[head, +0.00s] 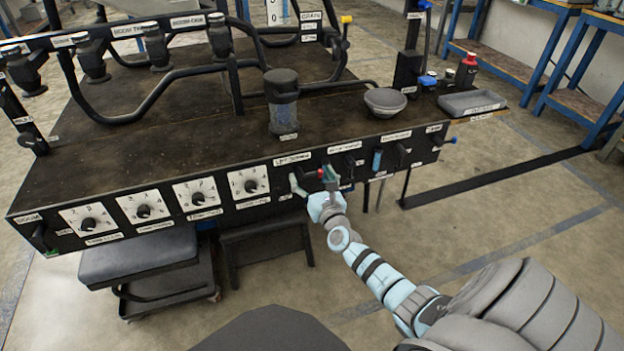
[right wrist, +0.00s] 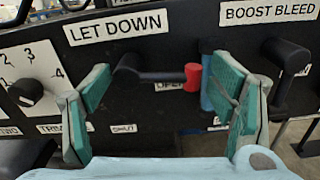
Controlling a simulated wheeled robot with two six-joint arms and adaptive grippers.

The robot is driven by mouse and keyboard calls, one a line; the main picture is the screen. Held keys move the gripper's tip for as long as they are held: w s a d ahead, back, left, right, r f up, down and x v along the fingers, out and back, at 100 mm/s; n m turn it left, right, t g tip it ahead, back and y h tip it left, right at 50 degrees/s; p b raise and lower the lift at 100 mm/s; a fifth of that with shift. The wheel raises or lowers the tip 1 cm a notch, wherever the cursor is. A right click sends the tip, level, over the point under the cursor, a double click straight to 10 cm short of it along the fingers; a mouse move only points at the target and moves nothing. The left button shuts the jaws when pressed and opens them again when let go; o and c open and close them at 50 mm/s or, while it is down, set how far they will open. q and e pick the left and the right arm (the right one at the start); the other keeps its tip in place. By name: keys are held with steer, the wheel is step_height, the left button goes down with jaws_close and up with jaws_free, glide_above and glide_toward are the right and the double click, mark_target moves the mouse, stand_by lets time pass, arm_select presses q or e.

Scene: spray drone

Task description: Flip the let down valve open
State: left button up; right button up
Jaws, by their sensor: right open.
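The let down valve is a black lever (right wrist: 155,76) with a red tip (right wrist: 192,77), under the LET DOWN label (right wrist: 118,27) on the panel front. The lever lies roughly level, pointing right from its pivot, across the partly covered OPEN label (right wrist: 170,87). The SHUT label (right wrist: 124,128) is below the pivot. My right gripper (right wrist: 163,88) is open, its teal fingers on either side of the lever; I cannot tell whether they touch it. In the head view the right gripper (head: 315,183) is at the panel front by the red tip (head: 320,173). My left gripper is not in view.
A dial (right wrist: 27,92) is left of the valve. A dark cup (head: 282,100) and a bowl (head: 385,101) stand on the console top.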

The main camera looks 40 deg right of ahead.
steer(key=c, duration=0.9)
steer(key=shift+r+n, duration=0.25)
steer(key=shift+n, duration=0.65)
steer(key=shift+c, duration=0.2)
steer(key=o, duration=0.8)
steer(key=shift+c, duration=0.2)
steer(key=shift+o, duration=0.9)
steer(key=shift+s+d, duration=0.1)
steer(key=shift+d, duration=0.05)
steer(key=shift+s+a+f, duration=0.1)
steer(key=shift+s+a, duration=0.15)
steer(key=shift+a, duration=0.05)
steer(key=v, duration=1.1)
steer(key=shift+s, duration=0.2)
